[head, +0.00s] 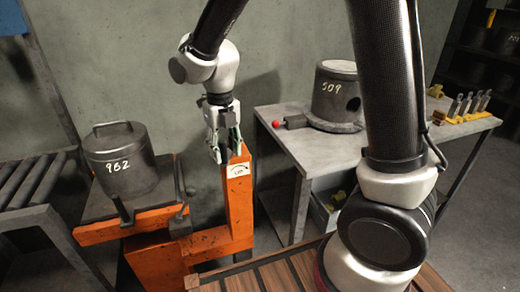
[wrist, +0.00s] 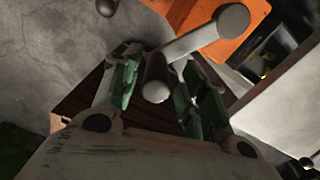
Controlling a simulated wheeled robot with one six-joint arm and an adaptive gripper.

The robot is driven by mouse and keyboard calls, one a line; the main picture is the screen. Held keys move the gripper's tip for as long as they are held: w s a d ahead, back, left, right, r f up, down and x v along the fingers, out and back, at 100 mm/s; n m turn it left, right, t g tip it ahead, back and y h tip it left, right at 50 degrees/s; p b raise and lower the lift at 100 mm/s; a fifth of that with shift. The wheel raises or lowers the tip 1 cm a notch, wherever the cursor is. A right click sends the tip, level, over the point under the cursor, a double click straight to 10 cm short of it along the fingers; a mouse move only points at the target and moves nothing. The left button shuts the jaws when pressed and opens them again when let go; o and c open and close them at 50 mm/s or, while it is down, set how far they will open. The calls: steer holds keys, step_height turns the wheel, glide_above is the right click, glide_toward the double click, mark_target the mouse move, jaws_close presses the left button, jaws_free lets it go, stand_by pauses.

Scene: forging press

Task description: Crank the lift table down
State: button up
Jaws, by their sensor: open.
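An upright orange post bears a white label with a curved arrow (head: 239,170). My gripper (head: 226,150) points down at the top of this post. In the wrist view the crank's grey arm (wrist: 202,36) runs to its handle (wrist: 156,82), which lies between my open fingers (wrist: 163,65). The fingers stand on either side of the handle with gaps showing. In the head view the gripper hides the crank.
A grey worktable (head: 290,150) to the right holds a die marked 509 (head: 335,95), a red knob (head: 276,124) and several tools on a yellow rack (head: 468,108). A roller conveyor (head: 35,180) stands at the far left. My own arm covers the right middle.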

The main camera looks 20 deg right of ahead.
step_height(320, 180, up, 8)
steer(key=shift+f, duration=0.1)
stand_by(0.4)
steer(key=m, duration=0.4)
steer(key=shift+m, duration=0.3)
steer(key=s+d+r+m+t, duration=0.1)
steer(key=s+d+r+m, duration=0.1)
steer(key=s+d+m, duration=0.4)
steer(key=s+d+r+m+t, duration=0.2)
steer(key=s+d+m, duration=0.4)
steer(key=m, duration=1.1)
steer(key=s+d+r+m+t, duration=0.1)
steer(key=s+d+r+m, duration=0.2)
steer(key=s+d+m, duration=0.3)
steer(key=d+m, duration=0.5)
steer(key=d, duration=0.1)
steer(key=shift+s+r, duration=0.3)
steer(key=shift+s, duration=0.05)
